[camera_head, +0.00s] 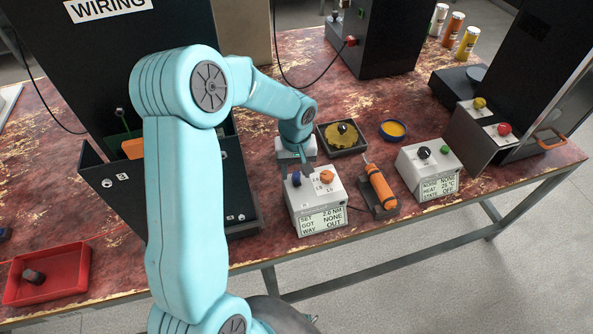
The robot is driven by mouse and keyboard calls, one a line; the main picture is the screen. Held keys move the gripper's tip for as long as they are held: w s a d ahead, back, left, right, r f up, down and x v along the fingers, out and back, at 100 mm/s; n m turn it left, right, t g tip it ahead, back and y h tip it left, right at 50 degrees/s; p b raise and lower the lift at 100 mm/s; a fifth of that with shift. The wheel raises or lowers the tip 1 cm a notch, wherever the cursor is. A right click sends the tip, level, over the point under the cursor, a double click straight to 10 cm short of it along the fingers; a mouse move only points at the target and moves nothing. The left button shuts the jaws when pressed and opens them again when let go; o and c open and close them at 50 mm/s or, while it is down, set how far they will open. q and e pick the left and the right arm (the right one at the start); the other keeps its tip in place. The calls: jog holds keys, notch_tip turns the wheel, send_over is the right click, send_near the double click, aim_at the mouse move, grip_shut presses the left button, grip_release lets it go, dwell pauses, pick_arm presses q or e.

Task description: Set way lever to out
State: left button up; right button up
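The white control box (320,203) stands on the bench near its front edge. Its display (321,222) reads SET 2.0 NM, GOT NONE, WAY OUT. On its top are a small blue lever or knob (297,180) at the left and an orange knob (327,177) at the right. My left gripper (300,168) points down just behind and above the blue part. I cannot tell whether it touches it. Its fingers are too small and overlapped to show whether they are open. My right gripper is not in view.
An orange screwdriver (380,187) rests in a dark holder right of the box. Another white box (427,170) with a black knob stands further right. A red tray (47,274) is at the left.

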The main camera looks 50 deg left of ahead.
aim_at(296, 173)
pick_arm(q)
jog(key=shift+d, duration=0.1)
notch_tip(296, 173, up, 16)
dwell(0.5)
jog(key=shift+r, duration=0.1)
dwell(0.4)
